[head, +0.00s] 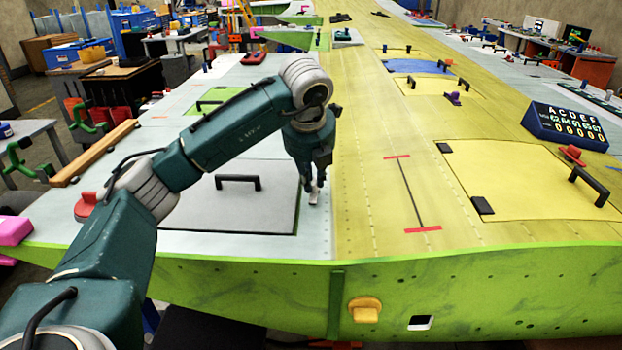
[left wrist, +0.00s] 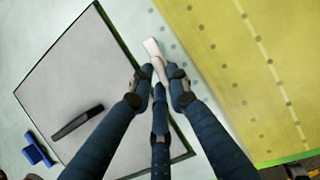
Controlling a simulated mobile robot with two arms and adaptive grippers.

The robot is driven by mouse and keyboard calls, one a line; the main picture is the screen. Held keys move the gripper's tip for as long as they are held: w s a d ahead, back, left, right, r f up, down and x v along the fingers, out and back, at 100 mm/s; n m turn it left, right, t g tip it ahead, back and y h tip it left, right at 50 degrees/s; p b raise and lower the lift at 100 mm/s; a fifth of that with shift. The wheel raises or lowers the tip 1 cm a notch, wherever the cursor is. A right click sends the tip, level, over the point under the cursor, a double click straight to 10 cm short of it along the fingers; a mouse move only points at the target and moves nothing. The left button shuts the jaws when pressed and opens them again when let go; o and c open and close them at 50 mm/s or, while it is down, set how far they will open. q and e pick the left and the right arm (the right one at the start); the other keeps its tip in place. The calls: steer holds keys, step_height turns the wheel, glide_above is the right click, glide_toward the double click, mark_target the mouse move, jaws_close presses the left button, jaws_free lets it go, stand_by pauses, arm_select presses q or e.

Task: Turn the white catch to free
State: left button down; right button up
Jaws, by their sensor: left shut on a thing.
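The white catch (head: 314,197) is a small lever beside the right edge of the grey panel (head: 240,215) on the wing's pale skin. My left gripper (head: 314,187) points down at it and is shut on it. In the left wrist view the fingers of my left gripper (left wrist: 164,78) close around the near part of the white catch (left wrist: 152,47). Its far end sticks out past the fingertips, on the pale strip between panel and yellow skin. The fingers hide its near end. My right gripper is not in view.
A black handle (head: 237,178) stands up from the grey panel; it also shows in the left wrist view (left wrist: 77,123). A blue piece (left wrist: 38,148) lies beyond the panel's left edge. The yellow skin (head: 375,185) to the right is low and open.

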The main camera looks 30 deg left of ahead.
arm_select(q)
steer(key=shift+w+r+n, duration=0.1)
steer(key=shift+r+n, duration=0.1)
steer(key=shift+n, duration=0.3)
steer(key=c, duration=1.7)
jaws_free()
steer(key=shift+f, duration=0.1)
steer(key=shift+o, duration=0.2)
steer(key=v, duration=1.2)
steer(key=shift+d, duration=0.25)
steer(key=shift+f, duration=0.15)
